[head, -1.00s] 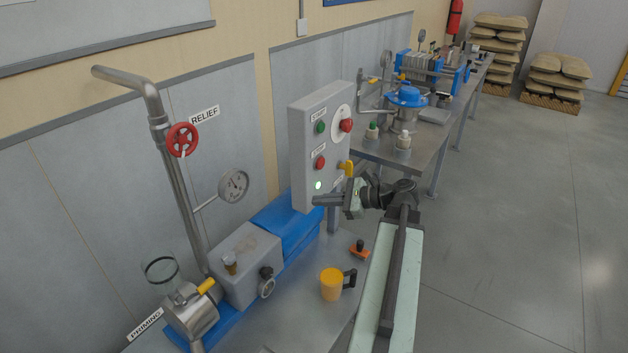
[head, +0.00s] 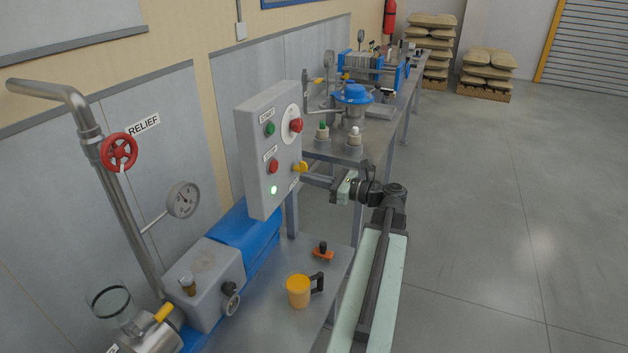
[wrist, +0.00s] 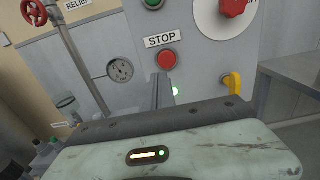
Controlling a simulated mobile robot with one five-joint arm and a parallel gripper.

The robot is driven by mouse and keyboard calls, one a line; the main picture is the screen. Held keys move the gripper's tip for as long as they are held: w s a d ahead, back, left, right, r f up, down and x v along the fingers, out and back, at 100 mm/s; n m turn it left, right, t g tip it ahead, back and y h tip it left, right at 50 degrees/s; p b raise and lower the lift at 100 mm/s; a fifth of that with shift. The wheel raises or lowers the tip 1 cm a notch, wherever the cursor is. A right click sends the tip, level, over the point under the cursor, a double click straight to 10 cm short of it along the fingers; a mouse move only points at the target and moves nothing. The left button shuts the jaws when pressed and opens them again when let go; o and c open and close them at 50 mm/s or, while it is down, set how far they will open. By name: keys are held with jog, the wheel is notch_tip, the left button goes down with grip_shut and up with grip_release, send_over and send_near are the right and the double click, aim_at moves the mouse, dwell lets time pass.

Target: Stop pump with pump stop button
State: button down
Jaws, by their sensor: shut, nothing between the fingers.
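The grey control box (head: 263,113) stands above the pump. Its red stop button (head: 272,166) sits below the green start button (head: 269,129). In the wrist view the stop button (wrist: 167,59) shows under its STOP label (wrist: 164,40). A pilot light (head: 273,189) below it glows green. My gripper (head: 308,180) is shut and empty, in front of the box's lower right side. In the wrist view its fingers (wrist: 161,90) point up just below the stop button; whether they touch the box cannot be told.
A yellow lever (head: 301,167) and a larger red knob (head: 296,125) are on the box's right part. Open floor lies to the right.

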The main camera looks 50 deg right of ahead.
aim_at(273, 170)
jog(key=x, duration=0.9)
jog(key=shift+w, duration=0.1)
